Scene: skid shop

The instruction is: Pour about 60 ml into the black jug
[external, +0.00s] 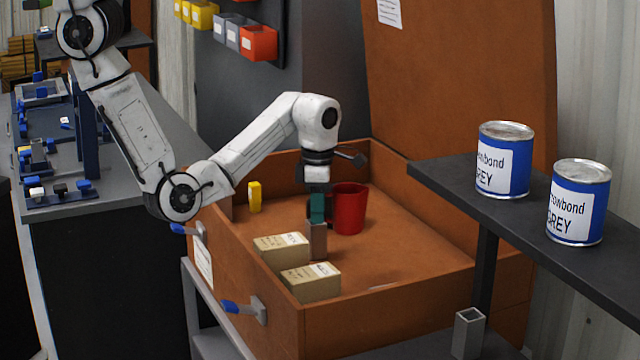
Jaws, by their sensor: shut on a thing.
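A red mug (349,209) stands upright in the open orange-brown crate (420,246). My gripper (317,208) points down at the mug's left side, its teal fingertips about halfway up the mug. It is shut, seemingly on the mug's handle, but the grip itself is mostly hidden. A narrow grey-brown block (318,241) stands just below and in front of the fingertips. I cannot see a black jug or any liquid in this view. The inside of the mug is hidden.
Two cream boxes (282,247) (311,282) lie at the crate's near left, with a yellow item (255,197) behind. Blue tins (503,160) (577,202) stand on the dark shelf (455,185) at right. The crate's right part looks clear. Its raised walls surround the mug.

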